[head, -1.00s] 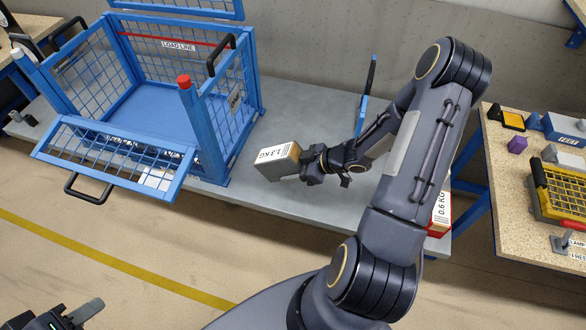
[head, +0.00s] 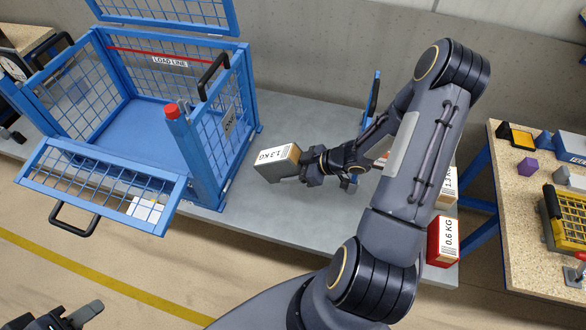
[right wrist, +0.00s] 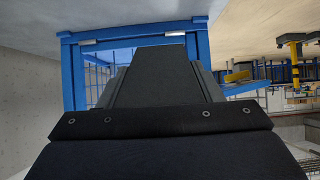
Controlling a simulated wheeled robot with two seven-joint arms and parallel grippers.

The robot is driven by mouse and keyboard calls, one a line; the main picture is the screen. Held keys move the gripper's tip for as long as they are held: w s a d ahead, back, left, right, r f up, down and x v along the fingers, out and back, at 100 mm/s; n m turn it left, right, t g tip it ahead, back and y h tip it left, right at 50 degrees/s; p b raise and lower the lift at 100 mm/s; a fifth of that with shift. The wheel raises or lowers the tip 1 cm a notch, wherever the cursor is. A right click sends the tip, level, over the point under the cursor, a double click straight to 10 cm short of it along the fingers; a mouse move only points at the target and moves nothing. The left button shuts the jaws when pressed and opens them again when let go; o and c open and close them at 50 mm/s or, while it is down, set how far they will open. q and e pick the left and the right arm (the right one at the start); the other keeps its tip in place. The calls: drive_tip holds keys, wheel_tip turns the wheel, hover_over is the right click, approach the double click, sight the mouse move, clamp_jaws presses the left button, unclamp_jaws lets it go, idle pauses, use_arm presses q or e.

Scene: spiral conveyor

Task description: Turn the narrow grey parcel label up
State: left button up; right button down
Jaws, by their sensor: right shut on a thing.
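The narrow grey parcel (head: 279,173) is held by my right gripper (head: 303,168), which is shut on its right end. A white label reading 1.3 KG (head: 272,154) shows on its upward face in the head view. The parcel is over the grey bench, right of the blue cage; I cannot tell whether it touches the bench. In the right wrist view, the dark gripper body fills the middle and hides the parcel. My left gripper (head: 75,317) is at the bottom left corner, partly cut off, away from the bench.
The blue mesh cage (head: 190,160) has its front flap folded down. A red 0.6 KG parcel (head: 443,243) and a tan parcel (head: 446,190) sit at the bench's right end, partly behind my right arm. A side table (head: 510,200) stands further right. Bench (head: 300,115) behind the held parcel is clear.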

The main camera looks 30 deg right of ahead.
drive_tip(key=shift+r, duration=0.3)
drive_tip(key=shift+f+b, duration=3.6)
drive_tip(key=shift+f, duration=1.5)
drive_tip(key=shift+f+b, duration=0.45)
drive_tip(key=shift+f, duration=0.15)
drive_tip(key=shift+c, duration=1.8)
unclamp_jaws()
drive_tip(key=shift+s, duration=0.1)
drive_tip(key=shift+f, duration=0.2)
drive_tip(key=p+v, duration=0.1)
drive_tip(key=v, duration=0.7)
